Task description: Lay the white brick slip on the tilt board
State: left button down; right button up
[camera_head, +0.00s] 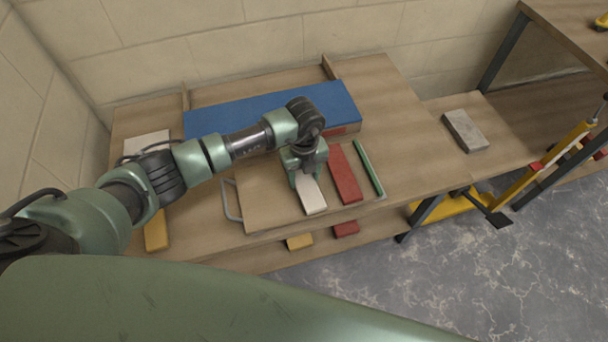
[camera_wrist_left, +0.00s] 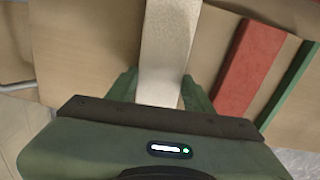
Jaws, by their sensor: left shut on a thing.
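The white brick slip (camera_head: 313,199) is long and pale, and lies over the wooden board I take as the tilt board (camera_head: 262,207). My left gripper (camera_head: 307,178) is above the board and shut on the slip's far part. In the left wrist view, the white slip (camera_wrist_left: 168,45) runs between the fingers of my left gripper (camera_wrist_left: 160,92). I cannot tell whether the slip touches the board. A red slip (camera_head: 345,174) and a green strip (camera_head: 369,168) lie on the board to its right, with a gap between white and red. My right gripper is not in view.
A long blue block (camera_head: 225,116) lies behind the board, partly hidden by my arm. A wire handle (camera_head: 228,201) is at the board's left edge. A yellow piece (camera_head: 156,231) is at the left. A grey block (camera_head: 465,131) rests on the right bench. Bare bench lies right of the strip.

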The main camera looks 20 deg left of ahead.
pick_arm(q)
jog(key=shift+f, duration=0.2)
jog(key=c, duration=0.5)
grip_release()
notch_tip(320, 180, up, 8)
jog(key=shift+f, duration=0.1)
